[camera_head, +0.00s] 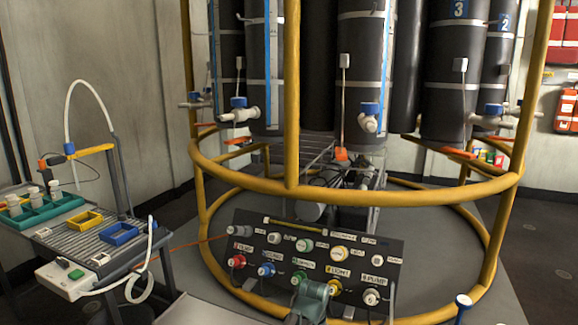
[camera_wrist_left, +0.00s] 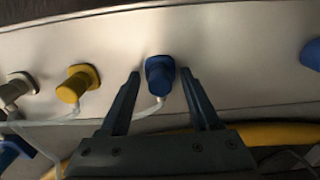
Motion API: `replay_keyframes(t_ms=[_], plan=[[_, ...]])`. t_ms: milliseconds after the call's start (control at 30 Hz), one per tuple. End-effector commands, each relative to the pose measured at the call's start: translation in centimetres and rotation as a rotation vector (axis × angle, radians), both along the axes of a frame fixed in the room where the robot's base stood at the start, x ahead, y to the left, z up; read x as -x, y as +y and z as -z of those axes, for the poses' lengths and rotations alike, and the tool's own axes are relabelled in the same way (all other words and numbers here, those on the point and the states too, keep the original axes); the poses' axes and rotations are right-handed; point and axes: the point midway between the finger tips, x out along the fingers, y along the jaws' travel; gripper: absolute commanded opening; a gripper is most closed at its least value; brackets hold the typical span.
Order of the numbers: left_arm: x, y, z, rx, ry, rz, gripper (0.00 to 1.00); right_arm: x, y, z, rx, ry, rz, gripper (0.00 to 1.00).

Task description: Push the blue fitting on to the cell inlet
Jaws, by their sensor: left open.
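In the left wrist view a blue fitting (camera_wrist_left: 160,76) stands on a pale metal strip (camera_wrist_left: 235,60), with a thin pale tube at its lower end. My left gripper (camera_wrist_left: 159,80) is open, with one dark finger on each side of the fitting. I cannot tell whether the fingers touch it. In the head view, dark cells (camera_head: 362,60) carry blue-topped white valves (camera_head: 369,117) low on their fronts, another showing at the left (camera_head: 238,110). I cannot tell which part is the cell inlet. My right gripper is not in view.
A yellow fitting (camera_wrist_left: 78,83) and a grey one (camera_wrist_left: 18,88) stand left of the blue fitting. Another blue part (camera_wrist_left: 312,53) is at the right edge. Yellow rails (camera_head: 350,194) ring the cells. A labelled panel (camera_head: 315,262) and a side table (camera_head: 85,243) stand in front.

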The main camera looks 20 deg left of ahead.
Motion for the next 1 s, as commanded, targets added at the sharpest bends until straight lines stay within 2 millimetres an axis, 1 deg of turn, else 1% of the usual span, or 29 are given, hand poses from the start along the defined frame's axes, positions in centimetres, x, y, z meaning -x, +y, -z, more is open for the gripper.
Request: replay_keyframes(t_ms=[100, 133, 267, 300, 367, 400, 467, 500, 1000], plan=[[0.00, 0.00, 0.00, 0.000, 0.000, 0.000, 0.64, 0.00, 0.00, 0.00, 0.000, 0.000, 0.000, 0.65], [0.00, 0.00, 0.00, 0.000, 0.000, 0.000, 0.62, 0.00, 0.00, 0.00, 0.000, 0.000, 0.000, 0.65], [0.00, 0.00, 0.00, 0.000, 0.000, 0.000, 0.39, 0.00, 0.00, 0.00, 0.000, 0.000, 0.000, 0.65], [0.00, 0.00, 0.00, 0.000, 0.000, 0.000, 0.31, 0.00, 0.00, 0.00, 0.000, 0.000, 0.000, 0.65], [0.00, 0.00, 0.00, 0.000, 0.000, 0.000, 0.21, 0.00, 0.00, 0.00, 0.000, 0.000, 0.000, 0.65], [0.00, 0.00, 0.00, 0.000, 0.000, 0.000, 0.13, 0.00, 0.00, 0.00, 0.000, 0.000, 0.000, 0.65], [0.00, 0.00, 0.00, 0.000, 0.000, 0.000, 0.03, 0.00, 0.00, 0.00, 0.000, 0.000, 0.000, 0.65], [0.01, 0.00, 0.00, 0.000, 0.000, 0.000, 0.00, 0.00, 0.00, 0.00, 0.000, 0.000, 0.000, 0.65], [0.00, 0.00, 0.00, 0.000, 0.000, 0.000, 0.00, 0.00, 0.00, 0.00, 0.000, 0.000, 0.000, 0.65]])
